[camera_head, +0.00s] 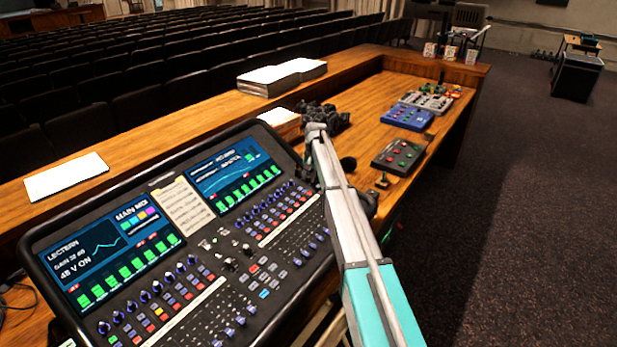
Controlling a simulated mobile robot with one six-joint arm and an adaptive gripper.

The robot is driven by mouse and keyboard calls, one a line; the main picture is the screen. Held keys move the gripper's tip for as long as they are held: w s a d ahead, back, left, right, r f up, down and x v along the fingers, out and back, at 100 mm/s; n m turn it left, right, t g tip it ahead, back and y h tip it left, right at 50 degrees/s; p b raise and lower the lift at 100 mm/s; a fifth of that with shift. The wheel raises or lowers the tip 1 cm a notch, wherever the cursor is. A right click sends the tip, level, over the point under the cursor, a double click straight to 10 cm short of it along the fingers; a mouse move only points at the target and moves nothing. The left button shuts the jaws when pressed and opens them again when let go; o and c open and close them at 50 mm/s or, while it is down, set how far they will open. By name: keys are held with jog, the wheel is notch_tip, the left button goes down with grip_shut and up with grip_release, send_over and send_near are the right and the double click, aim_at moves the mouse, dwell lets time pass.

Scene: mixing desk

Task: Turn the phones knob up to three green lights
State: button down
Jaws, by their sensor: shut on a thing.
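The mixing desk (215,245) fills the lower left, with two lit screens, rows of knobs and faders. My arm reaches up from the bottom right, and its grey link crosses the desk's right end. My gripper (309,170) is a small dark shape at the desk's upper right edge, partly behind that link. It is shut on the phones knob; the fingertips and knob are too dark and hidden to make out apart. I cannot pick out the phones lights. Green lit blocks show in rows on the left screen (115,257) and the right screen (231,176).
A dark box with coloured buttons (398,157), a blue box (407,117) and a grey box (428,102) stand on the wooden counter to the right. Stacked papers (268,80) lie on the ledge behind. Paper cups (450,53) stand at the far end.

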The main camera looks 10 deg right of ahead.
jog(key=c, duration=0.5)
grip_release()
jog(key=shift+n, duration=0.5)
jog(key=n, duration=0.5)
jog(key=shift+a, duration=0.1)
jog(key=n+h, duration=0.1)
jog(key=n, duration=0.4)
jog(key=shift+n, duration=0.4)
notch_tip(320, 180, up, 14)
jog(key=p, duration=1.4)
jog(key=s+f+m+b, duration=0.2)
jog(key=s, duration=1.3)
jog(key=s+f+m+b, duration=0.2)
jog(key=s+m, duration=0.1)
jog(key=s, duration=1.2)
jog(key=shift+s+d, duration=0.3)
jog(key=shift+d, duration=0.05)
